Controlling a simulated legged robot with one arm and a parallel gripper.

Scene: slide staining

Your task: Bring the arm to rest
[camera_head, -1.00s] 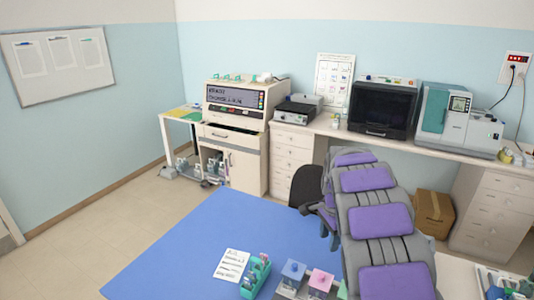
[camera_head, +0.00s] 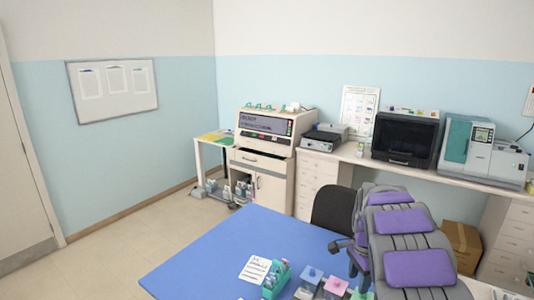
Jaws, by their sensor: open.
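A blue work surface (camera_head: 220,248) fills the lower middle of the head view. On it lie a white sheet of printed paper (camera_head: 256,269), a teal rack (camera_head: 276,281) holding small bottles, a blue-topped container (camera_head: 311,275) and a pink-topped container (camera_head: 335,288). The lower edge of the picture cuts off this group.
A large grey padded form with purple pads (camera_head: 418,268) stands at the lower right. Behind it are a black chair (camera_head: 333,207) and a cardboard box (camera_head: 461,243). A staining machine (camera_head: 265,130) and a counter (camera_head: 350,153) with instruments line the back. Floor is clear at left.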

